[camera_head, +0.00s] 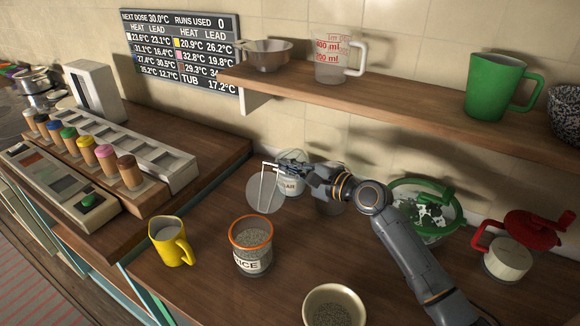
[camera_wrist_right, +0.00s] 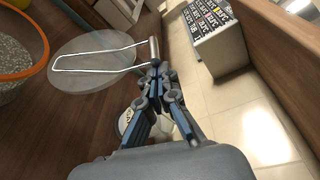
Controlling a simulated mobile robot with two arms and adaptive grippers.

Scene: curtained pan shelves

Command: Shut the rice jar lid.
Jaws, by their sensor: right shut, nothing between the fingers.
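The rice jar (camera_head: 250,262) stands on the wooden counter, upright and open, with an orange rim and grey grain inside; its label partly reads "ICE". Its clear round lid (camera_head: 264,198), with a pale wire loop, stands open behind the rim. The lid also shows in the right wrist view (camera_wrist_right: 92,73), beside the orange rim (camera_wrist_right: 42,62). My right gripper (camera_head: 278,166) is shut and empty near the upper end of the wire loop; whether it touches it I cannot tell. In the wrist view its fingertips (camera_wrist_right: 155,68) meet near the loop's grey end. My left gripper is out of view.
A white-labelled jar (camera_head: 291,187) stands behind the lid, partly under my right gripper. A yellow mug (camera_head: 168,249) is left of the rice jar and a cream bowl (camera_head: 312,300) at front right. The shelf (camera_head: 420,106) overhangs the back.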

